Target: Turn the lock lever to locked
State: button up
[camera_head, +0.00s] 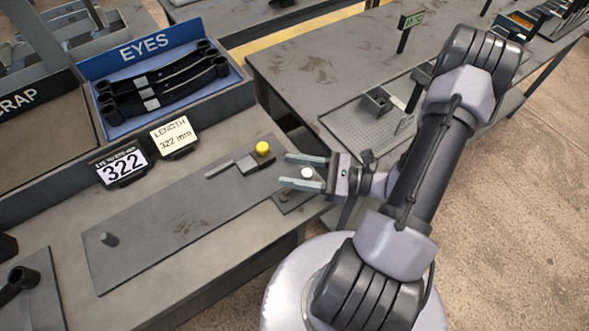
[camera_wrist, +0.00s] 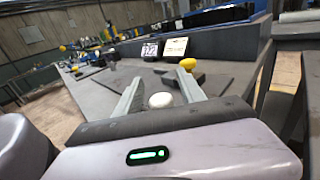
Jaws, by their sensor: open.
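My gripper (camera_head: 290,171) is open at the right end of the bench fixture, its two fingers pointing left. A round white knob (camera_head: 307,173) shows between the fingers; it also shows between them in the wrist view (camera_wrist: 161,100). I cannot tell whether either finger touches it. A small dark plate (camera_head: 288,201) lies partly hidden under the gripper. Just beyond the fingertips, a yellow knob (camera_head: 262,148) stands on a dark block; it shows in the wrist view (camera_wrist: 187,65) too. Which knob belongs to the lock lever, and the lever's arm, I cannot make out.
The blue EYES tray (camera_head: 220,88) holds several dark bars. The plate's middle is clear.

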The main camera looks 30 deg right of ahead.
grip_shut()
dwell(1.4)
